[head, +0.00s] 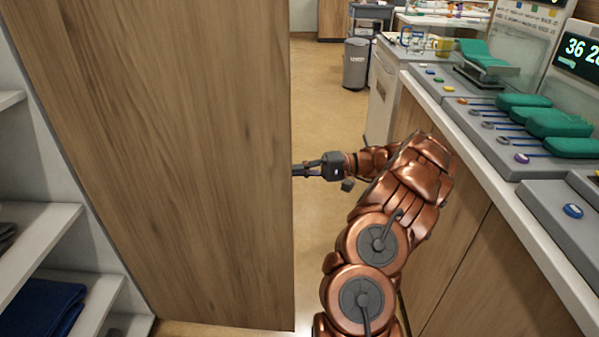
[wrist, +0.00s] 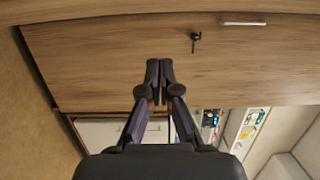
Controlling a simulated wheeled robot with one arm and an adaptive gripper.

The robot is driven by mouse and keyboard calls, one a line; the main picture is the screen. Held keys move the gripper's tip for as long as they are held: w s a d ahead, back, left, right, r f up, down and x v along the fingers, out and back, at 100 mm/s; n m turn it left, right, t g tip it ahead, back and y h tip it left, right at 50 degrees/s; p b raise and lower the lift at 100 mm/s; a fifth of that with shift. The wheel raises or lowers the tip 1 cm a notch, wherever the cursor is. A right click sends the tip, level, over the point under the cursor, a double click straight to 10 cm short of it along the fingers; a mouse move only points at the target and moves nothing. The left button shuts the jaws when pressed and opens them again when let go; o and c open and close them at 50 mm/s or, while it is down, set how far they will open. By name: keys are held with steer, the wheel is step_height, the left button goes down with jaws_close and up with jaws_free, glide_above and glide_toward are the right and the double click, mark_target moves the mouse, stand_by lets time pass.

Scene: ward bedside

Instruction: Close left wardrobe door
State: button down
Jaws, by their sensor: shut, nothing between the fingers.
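The wooden wardrobe door (head: 170,150) stands open and fills the left of the head view, beside the open wardrobe's shelves. My gripper (head: 300,170) is at the door's right edge, about mid-height, and its tips reach or pass just behind that edge. In the wrist view my gripper (wrist: 159,72) has its fingers together, with nothing between them. A wooden panel (wrist: 110,60) lies ahead of the tips there, with a silver handle (wrist: 243,23) and a small dark key or knob (wrist: 195,42). Whether the tips touch the wood cannot be told.
White wardrobe shelves (head: 45,240) with a folded dark blue cloth (head: 42,308) are at far left. A counter (head: 465,125) with green-padded devices runs along the right, close to my arm. A grey bin (head: 356,63) stands farther back. Floor (head: 318,100) between door and counter is clear.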

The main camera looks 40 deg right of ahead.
mark_target(268, 183)
steer(key=shift+w+a, duration=0.2)
steer(key=shift+a, duration=2.05)
steer(key=shift+w+a, duration=0.2)
steer(key=shift+a, duration=2.05)
steer(key=shift+s+b, duration=0.15)
steer(key=shift+b, duration=0.15)
